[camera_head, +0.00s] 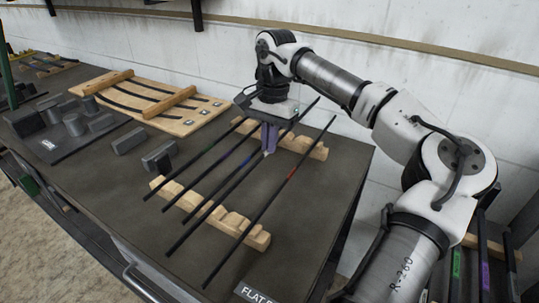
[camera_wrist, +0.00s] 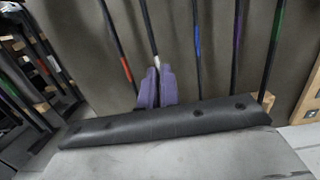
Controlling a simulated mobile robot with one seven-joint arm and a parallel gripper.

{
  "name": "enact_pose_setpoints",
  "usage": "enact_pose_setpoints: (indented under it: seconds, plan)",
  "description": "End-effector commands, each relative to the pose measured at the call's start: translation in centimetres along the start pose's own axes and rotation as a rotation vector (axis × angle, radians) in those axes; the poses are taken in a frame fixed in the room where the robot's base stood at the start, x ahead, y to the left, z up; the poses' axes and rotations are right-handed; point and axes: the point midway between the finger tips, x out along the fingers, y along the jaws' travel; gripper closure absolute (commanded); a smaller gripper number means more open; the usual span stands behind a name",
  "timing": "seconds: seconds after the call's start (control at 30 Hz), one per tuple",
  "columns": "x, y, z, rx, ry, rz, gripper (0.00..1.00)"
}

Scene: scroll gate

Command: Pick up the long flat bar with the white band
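The long flat bar with the white band (camera_wrist: 148,32) lies between the red-banded and blue-banded bars in the wrist view. In the head view its dark length (camera_head: 212,208) spans the two notched wooden rests, in line with the others. My gripper (camera_head: 269,150) points down over the middle of this bar. In the wrist view its purple fingers (camera_wrist: 156,88) are close together on the bar, right beside the white band. The fingers hide the part of the bar between them. I see no clear lift off the rests.
Neighbouring bars with red (camera_head: 292,172), blue (camera_head: 228,178), purple (camera_head: 245,160) and green bands lie close on both sides. The near wooden rest (camera_head: 258,238) and far rest (camera_head: 318,151) hold them. A wooden board (camera_head: 190,118) and dark blocks (camera_head: 158,158) stand to the left.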

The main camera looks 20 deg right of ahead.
Motion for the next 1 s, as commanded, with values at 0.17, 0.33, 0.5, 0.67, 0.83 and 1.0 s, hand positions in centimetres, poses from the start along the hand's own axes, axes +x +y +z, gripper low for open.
enact_pose_setpoints:
  seconds: [0.17, 0.33, 0.5, 0.67, 0.83, 1.0]
  plan:
    - [-1.5, 0.0, 1.6, -0.005, 0.0, 0.001, 1.0]
    - [-1.0, 0.0, 5.5, -0.006, 0.002, 0.001, 1.0]
    - [-0.4, 0.0, 10.2, -0.007, 0.002, 0.001, 1.0]
    - [0.1, 0.1, 14.3, -0.005, 0.002, 0.001, 1.0]
    - [0.3, 0.0, 17.4, -0.004, 0.001, 0.0, 1.0]
    - [0.4, 0.0, 19.1, -0.002, 0.0, 0.0, 1.0]
